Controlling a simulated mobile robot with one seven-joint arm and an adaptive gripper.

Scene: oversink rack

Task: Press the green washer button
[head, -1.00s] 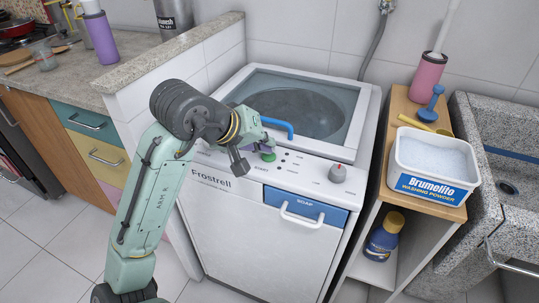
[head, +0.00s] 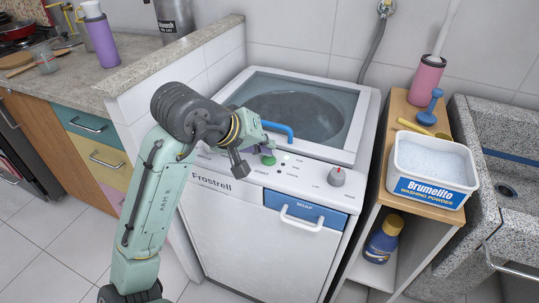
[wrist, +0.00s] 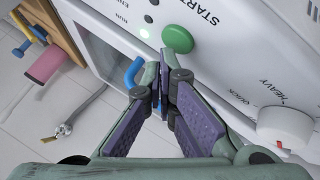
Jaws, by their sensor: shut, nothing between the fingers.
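The green START button (head: 268,160) is on the white top panel of the washer (head: 255,225). My gripper (head: 262,148) hangs over the panel just behind the button in the head view. In the wrist view my gripper (wrist: 160,92) has its purple-padded fingers together with nothing between them.
The washer lid with its blue handle (head: 278,131) is closed behind the panel. A white knob (head: 337,176) sits to the right, above the blue soap drawer (head: 305,208). A shelf holds a washing powder tub (head: 432,190). A tiled low wall (head: 160,105) stands left.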

